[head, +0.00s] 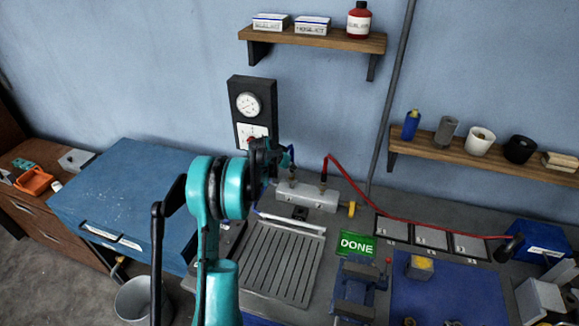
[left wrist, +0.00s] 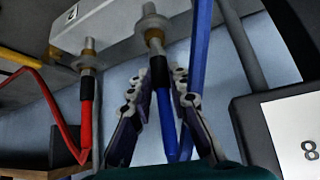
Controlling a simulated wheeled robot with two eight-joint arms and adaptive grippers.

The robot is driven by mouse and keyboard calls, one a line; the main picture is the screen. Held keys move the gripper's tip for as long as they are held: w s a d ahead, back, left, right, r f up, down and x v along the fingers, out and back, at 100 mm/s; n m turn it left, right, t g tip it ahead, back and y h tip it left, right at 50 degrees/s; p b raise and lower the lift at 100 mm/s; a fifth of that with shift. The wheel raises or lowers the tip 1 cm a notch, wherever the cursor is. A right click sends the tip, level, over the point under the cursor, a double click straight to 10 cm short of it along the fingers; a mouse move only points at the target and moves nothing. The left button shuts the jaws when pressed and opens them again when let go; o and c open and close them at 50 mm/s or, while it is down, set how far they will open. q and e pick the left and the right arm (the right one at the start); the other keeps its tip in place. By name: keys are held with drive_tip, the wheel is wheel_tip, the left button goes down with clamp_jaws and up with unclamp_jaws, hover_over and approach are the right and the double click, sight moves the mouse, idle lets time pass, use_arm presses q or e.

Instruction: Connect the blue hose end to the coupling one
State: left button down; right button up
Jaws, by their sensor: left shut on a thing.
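The grey manifold (head: 308,197) stands on the bench against the wall and fills the top of the left wrist view (left wrist: 100,25). Its brass-collared coupling (left wrist: 152,30) is in line with the blue hose end (left wrist: 165,110). My left gripper (left wrist: 167,75) is shut around the blue hose end, just by the coupling. The hose end meets or almost meets the coupling; I cannot tell whether it is seated. In the head view my left gripper (head: 275,160) partly hides the blue hose (head: 290,154). My right gripper is not in view.
A red hose (head: 345,185) sits on the neighbouring coupling and runs right across the bench. A gauge panel (head: 250,108) is behind the gripper. A ribbed tray (head: 278,262), green DONE sign (head: 356,245) and vise (head: 354,285) stand in front.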

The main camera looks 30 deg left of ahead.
use_arm(q)
drive_tip(key=shift+f+b, duration=0.75)
drive_tip(key=shift+f, duration=0.1)
drive_tip(key=c, duration=1)
unclamp_jaws()
drive_tip(key=shift+p+v, duration=1.25)
drive_tip(key=shift+v, duration=2.3)
drive_tip(key=shift+d, duration=0.1)
drive_tip(key=s+d+r+b, duration=0.1)
drive_tip(key=s+d+b, duration=0.4)
drive_tip(key=d, duration=0.4)
drive_tip(key=s+d+r+b, duration=0.1)
drive_tip(key=s+d+b, duration=0.2)
drive_tip(key=s+d, duration=0.45)
drive_tip(key=shift+g, duration=0.4)
drive_tip(key=s+d+f+b, duration=0.3)
drive_tip(key=s, duration=0.3)
drive_tip(key=s+d+f+b, duration=0.2)
drive_tip(key=s+d+f, duration=0.2)
drive_tip(key=s, duration=0.3)
drive_tip(key=s+d+f+b, duration=0.3)
drive_tip(key=s+d, duration=0.1)
drive_tip(key=s, duration=0.2)
drive_tip(key=shift+s+f+b, duration=0.2)
drive_tip(key=shift+s+b, duration=0.1)
drive_tip(key=shift+s, duration=0.1)
